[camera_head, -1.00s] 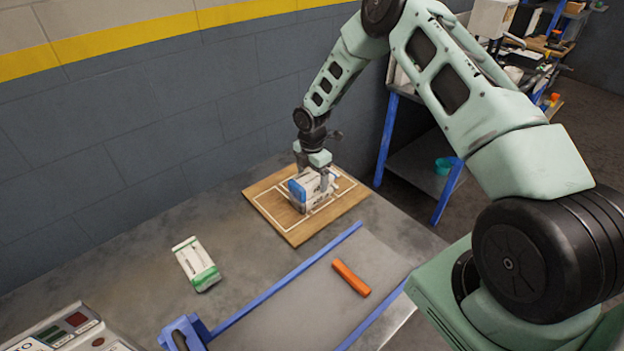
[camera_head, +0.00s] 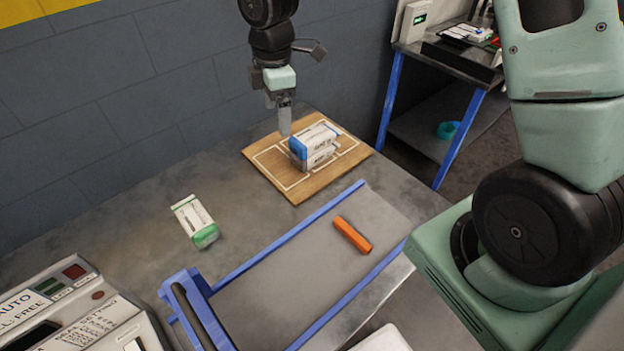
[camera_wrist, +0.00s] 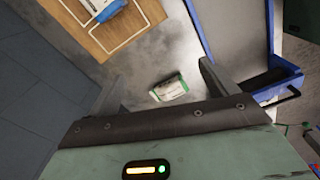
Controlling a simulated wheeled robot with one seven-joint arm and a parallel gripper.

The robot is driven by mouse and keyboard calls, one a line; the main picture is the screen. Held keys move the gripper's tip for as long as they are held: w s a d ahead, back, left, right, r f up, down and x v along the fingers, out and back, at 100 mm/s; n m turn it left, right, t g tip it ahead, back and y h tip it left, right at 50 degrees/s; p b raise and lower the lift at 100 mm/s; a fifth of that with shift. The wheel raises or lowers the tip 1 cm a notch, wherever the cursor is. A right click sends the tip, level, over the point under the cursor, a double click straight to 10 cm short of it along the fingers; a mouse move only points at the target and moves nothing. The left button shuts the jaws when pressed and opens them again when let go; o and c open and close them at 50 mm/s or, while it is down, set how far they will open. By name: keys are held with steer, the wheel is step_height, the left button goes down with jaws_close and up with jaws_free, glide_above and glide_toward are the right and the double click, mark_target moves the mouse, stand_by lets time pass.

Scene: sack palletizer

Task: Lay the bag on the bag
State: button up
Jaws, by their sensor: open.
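A white bag with a blue end (camera_head: 316,137) lies on the wooden board (camera_head: 282,187), which has white outlines; what looks like another white bag (camera_head: 320,159) is under it. A white bag with green ends (camera_head: 195,221) lies apart on the grey table; it also shows in the wrist view (camera_wrist: 170,88). My gripper (camera_head: 284,128) is open and empty, above the back left part of the board, beside and above the stacked bags. In the wrist view its fingers (camera_wrist: 160,86) are wide apart, with the green-ended bag well below, seen between them.
A blue-railed conveyor-like bed (camera_head: 290,270) crosses the table front, with an orange bar (camera_head: 352,235) on it. A control box (camera_head: 75,315) stands front left. A wall runs behind, and a blue-legged bench (camera_head: 440,60) stands back right. The table around the green-ended bag is clear.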

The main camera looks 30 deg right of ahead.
steer(key=s+a+r+m, duration=0.2)
steer(key=s+m, duration=0.1)
steer(key=s, duration=0.6)
steer(key=s+a+r+m, duration=0.2)
steer(key=s+a, duration=0.1)
steer(key=s, duration=0.6)
steer(key=s+a+r+m, duration=0.2)
steer(key=s+m, duration=0.1)
steer(key=s, duration=0.6)
steer(key=shift+s+a+r+m, duration=0.15)
steer(key=shift+s+a+m, duration=0.1)
steer(key=shift+s+m, duration=0.1)
